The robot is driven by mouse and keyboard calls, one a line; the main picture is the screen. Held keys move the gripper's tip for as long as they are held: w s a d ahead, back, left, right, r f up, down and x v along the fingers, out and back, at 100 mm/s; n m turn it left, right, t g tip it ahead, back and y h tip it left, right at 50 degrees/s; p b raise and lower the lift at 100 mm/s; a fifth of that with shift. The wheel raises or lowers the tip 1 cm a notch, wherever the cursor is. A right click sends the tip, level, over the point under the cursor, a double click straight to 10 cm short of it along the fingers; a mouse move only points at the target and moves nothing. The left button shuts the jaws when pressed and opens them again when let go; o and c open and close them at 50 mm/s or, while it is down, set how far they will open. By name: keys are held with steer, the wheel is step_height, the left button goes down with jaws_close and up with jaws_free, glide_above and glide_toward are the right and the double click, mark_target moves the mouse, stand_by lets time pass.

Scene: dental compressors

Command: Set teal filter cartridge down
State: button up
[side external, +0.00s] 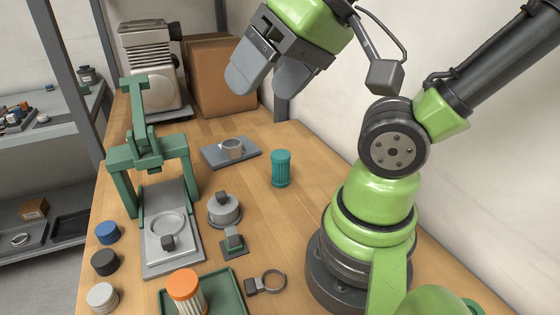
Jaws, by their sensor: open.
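The teal filter cartridge (281,169) stands upright on the wooden bench, right of the grey plate with a ring-shaped cup. Nothing touches it. My gripper (262,82) is open and empty, high above the bench and up and to the left of the cartridge in the picture. Its two grey fingers are apart.
A green press frame (147,150) stands at the left. A grey plate (215,155) carries a small cup (232,148). An orange-capped filter (186,290) sits in a green tray (228,300). A ring clamp (268,282) lies nearby. A cardboard box (215,75) stands behind.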

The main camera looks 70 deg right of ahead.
steer(key=w+d+f+n+g+h, duration=0.1)
steer(key=w+d+f+g+h, duration=0.1)
steer(key=w+d, duration=0.3)
steer(key=n+g, duration=0.5)
steer(key=g, duration=0.1)
glide_toward(280, 154)
steer(key=a, duration=0.2)
steer(key=shift+n+g, duration=0.4)
steer(key=shift+g, duration=0.1)
steer(key=f, duration=0.2)
steer(key=d+f, duration=0.1)
steer(key=f, duration=0.3)
steer(key=shift+s+d+f, duration=0.2)
steer(key=shift+d+f, duration=0.15)
steer(key=shift+d, duration=0.05)
steer(key=shift+s+d+f, duration=0.1)
steer(key=shift+s+f, duration=0.05)
steer(key=shift+f, duration=1.4)
steer(key=shift+s+d+f, duration=0.1)
steer(key=shift+s+f, duration=0.1)
steer(key=shift+f, duration=1.35)
steer(key=c, duration=1.1)
steer(key=shift+r, duration=0.1)
